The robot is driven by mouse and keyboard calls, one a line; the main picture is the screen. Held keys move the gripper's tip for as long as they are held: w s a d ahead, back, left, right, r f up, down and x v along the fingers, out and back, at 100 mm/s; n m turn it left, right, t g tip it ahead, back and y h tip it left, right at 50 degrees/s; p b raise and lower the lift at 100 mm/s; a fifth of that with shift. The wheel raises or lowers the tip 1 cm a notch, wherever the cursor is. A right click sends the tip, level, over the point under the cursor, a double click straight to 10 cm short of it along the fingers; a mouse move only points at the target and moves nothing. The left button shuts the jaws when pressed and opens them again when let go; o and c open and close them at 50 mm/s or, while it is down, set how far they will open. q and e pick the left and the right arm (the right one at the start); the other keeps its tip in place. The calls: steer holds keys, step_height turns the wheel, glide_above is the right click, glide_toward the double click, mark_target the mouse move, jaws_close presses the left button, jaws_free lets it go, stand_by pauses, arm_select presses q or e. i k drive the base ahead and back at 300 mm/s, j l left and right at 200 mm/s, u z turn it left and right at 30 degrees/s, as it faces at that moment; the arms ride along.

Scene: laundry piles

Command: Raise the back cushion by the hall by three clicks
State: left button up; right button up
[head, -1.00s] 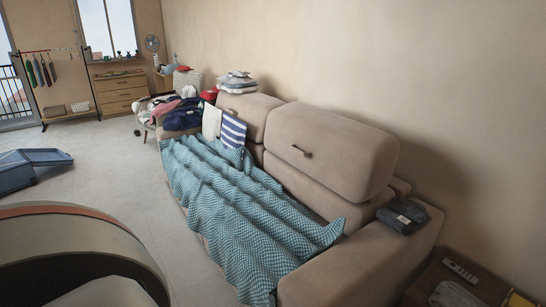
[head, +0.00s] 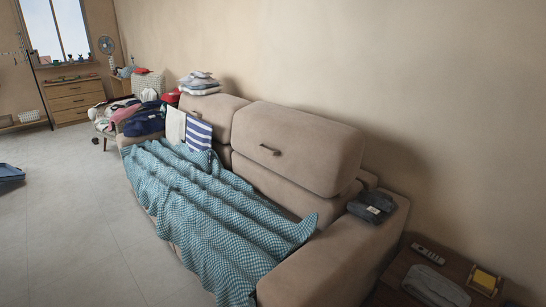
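The beige sofa (head: 330,262) stands along the wall in the head view. Its nearer back cushion (head: 315,145) is a large beige block with a small dark handle (head: 269,150) on its front face. The farther back cushion (head: 207,112) stands beyond it, with folded clothes (head: 199,84) stacked on top. I cannot tell from this view which cushion is by the hall. Neither of my grippers is in view.
A teal checked blanket (head: 200,215) covers the seat and hangs to the floor. Dark folded clothes (head: 371,206) lie on the near armrest. A side table (head: 398,272) holds a remote (head: 428,254) and grey cloth (head: 436,287). The floor (head: 60,225) at left is largely clear.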

mark_target(321, 155)
steer(key=i+j+z, duration=0.15)
steer(key=z, duration=0.65)
steer(key=i+j+z, duration=0.1)
steer(key=j+z, duration=0.15)
steer(key=j, duration=0.2)
steer(key=i+j+z, duration=0.2)
steer(key=j, duration=0.25)
steer(key=i+j+z, duration=0.1)
steer(key=j+z, duration=0.2)
steer(key=j, duration=1.6)
